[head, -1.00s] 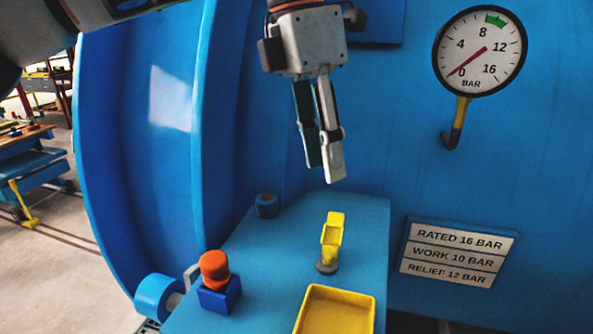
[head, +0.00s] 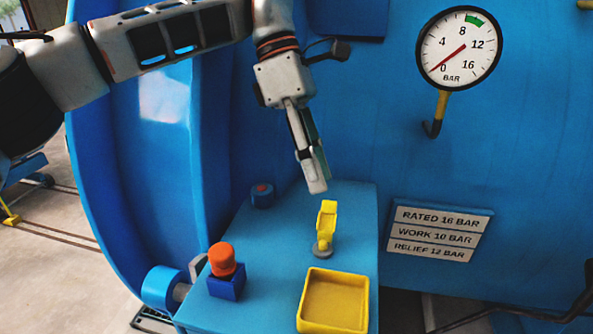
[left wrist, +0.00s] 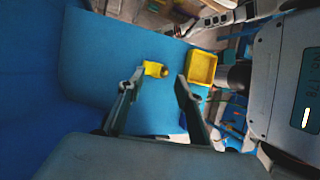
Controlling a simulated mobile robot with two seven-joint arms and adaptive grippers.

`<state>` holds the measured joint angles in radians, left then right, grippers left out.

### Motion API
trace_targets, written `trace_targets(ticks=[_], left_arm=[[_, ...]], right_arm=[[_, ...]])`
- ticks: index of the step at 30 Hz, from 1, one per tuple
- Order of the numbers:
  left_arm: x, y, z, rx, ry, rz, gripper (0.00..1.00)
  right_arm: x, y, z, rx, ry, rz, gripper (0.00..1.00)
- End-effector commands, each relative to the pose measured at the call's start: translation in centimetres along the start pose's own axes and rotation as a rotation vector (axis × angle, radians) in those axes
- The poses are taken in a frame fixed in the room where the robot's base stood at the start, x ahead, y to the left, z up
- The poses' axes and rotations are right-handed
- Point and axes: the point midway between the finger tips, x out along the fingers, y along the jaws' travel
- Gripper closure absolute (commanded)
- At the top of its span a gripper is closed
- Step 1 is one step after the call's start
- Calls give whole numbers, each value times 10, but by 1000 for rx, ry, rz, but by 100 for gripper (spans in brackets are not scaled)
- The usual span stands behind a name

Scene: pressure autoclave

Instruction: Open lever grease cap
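A small yellow lever piece (head: 326,217) stands upright on a round grey base on the blue shelf; I take it for the lever grease cap. It also shows in the left wrist view (left wrist: 155,69), ahead of and between the fingers. My left gripper (head: 318,186) hangs above it, fingers pointing down, apart from it. The left wrist view shows the gripper (left wrist: 157,88) open with nothing between its fingers. My right gripper is not in view.
A yellow tray (head: 333,300) sits in front of the lever piece. An orange knob (head: 222,260) on a blue block stands front left, and a blue round fitting (head: 262,195) back left. The gauge (head: 459,48) with a yellow-black lever (head: 438,112) is on the wall.

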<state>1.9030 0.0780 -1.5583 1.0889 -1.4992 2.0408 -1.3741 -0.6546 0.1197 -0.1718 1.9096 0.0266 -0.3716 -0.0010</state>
Motion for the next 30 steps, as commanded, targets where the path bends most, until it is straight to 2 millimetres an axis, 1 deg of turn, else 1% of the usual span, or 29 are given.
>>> trace_targets(ticks=[1,7,9,14,19,23,30], left_arm=[[10,0,0,2,1,-4,65],[46,-1,0,1,0,-4,65],[43,-4,0,18,0,35,65],[44,-11,-1,52,2,115,65],[46,-18,-2,93,2,216,65],[49,-22,-3,130,2,306,65],[53,-29,-5,182,0,438,65]], right_arm=[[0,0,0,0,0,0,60],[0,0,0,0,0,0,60],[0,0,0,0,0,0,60],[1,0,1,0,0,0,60],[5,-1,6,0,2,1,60],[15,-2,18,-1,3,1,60],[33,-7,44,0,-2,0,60]])
